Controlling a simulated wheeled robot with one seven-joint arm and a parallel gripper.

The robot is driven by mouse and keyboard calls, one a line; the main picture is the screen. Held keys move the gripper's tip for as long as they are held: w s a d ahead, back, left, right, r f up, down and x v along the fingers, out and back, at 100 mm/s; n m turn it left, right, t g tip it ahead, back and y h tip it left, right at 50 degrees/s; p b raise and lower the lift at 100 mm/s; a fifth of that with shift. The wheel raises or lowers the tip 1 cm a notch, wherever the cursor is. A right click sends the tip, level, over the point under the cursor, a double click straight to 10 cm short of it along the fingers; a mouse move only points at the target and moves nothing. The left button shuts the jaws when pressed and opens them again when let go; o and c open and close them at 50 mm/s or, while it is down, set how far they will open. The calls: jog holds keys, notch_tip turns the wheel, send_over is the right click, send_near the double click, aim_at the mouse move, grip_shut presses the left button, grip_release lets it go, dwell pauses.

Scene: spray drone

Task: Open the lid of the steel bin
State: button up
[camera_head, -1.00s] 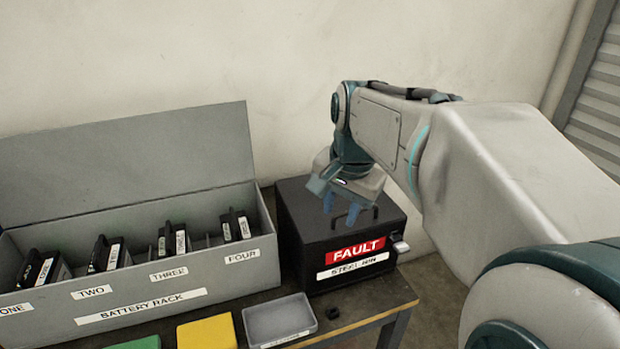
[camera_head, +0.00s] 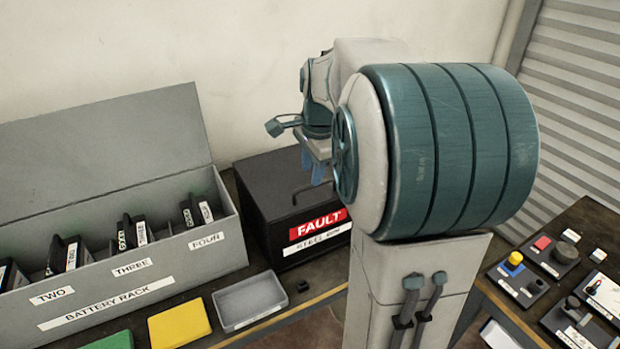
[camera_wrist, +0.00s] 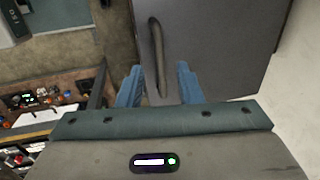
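The steel bin (camera_head: 262,215) is a black box with a red FAULT label (camera_head: 319,223) and a white name strip on its front. Its lid is shut, and a dark bar handle (camera_head: 312,188) stands on top. My gripper (camera_head: 318,172) is above the lid, fingers pointing down, partly hidden by my arm. In the wrist view my gripper (camera_wrist: 160,72) is open, its blue fingers apart. The handle (camera_wrist: 157,50) runs between them in the picture; I cannot tell how far below it lies. My arm hides the bin's right side.
A grey battery rack (camera_head: 221,245) with its lid raised stands left of the bin. A grey tray (camera_head: 250,302), a yellow block (camera_head: 180,326) and a green one (camera_head: 108,341) lie in front. A second table (camera_head: 560,225) with small parts is at the right. A wall stands behind.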

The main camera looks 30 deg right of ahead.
aim_at(310, 187)
jog(key=shift+w+f, duration=0.2)
jog(key=shift+f, duration=0.75)
jog(key=shift+w+f, duration=0.15)
jog(key=shift+f, duration=0.75)
grip_shut()
jog(key=shift+r, duration=0.15)
